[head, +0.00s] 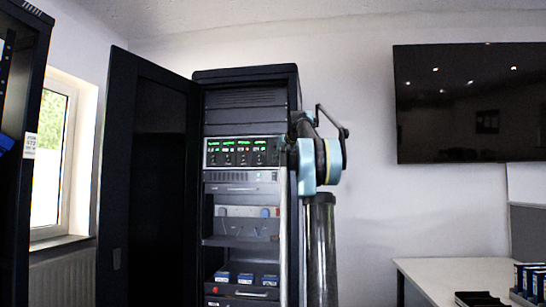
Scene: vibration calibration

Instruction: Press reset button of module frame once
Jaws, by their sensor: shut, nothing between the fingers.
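The module frame (241,152) is a light grey panel in the open black rack cabinet, with a row of green lit displays and small dark and red controls below them. I cannot tell which small control is the reset button. My arm, with teal and black joints, stands in front of the rack's right edge, right of the module frame. It covers the right edge of the rack near the panel. I cannot make out my gripper or its fingertips; they seem hidden by the arm or out of the picture.
The rack's door (148,180) stands open to the left. Below the module frame are more units, a shelf (240,241) and blue-and-white boxes (245,279). A white table (430,280) is at the right, below a wall screen (470,102). A dark cabinet (22,170) is at the far left.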

